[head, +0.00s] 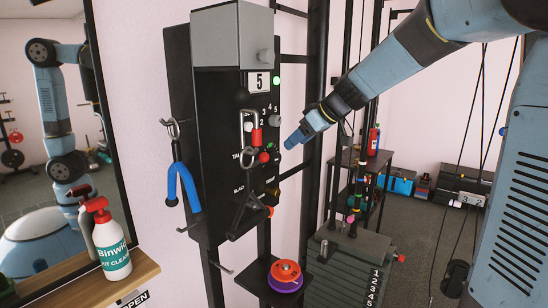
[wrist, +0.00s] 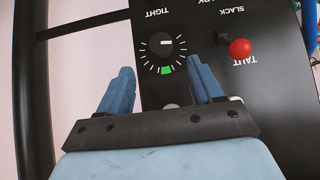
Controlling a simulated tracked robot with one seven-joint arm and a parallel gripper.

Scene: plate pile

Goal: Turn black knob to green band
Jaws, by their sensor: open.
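The black knob (wrist: 163,45) shows on the black panel in the wrist view, with white tick marks around it. A short white mark on it points to the right of the picture. The green band (wrist: 167,70) is at the bottom of the dial, away from that mark. My gripper (wrist: 161,64) is open, one finger on each side of the dial's lower part, with nothing between them. I cannot tell how far the tips are from the panel. In the head view my gripper (head: 290,143) is just right of the panel's face; the knob is hard to make out there.
A red ball lever (wrist: 239,47) stands out right of the dial. In the head view the panel box (head: 208,150) carries hanging handles, including a blue one (head: 184,180). A spray bottle (head: 110,240) stands on a shelf at left. A weight stack (head: 340,270) is below.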

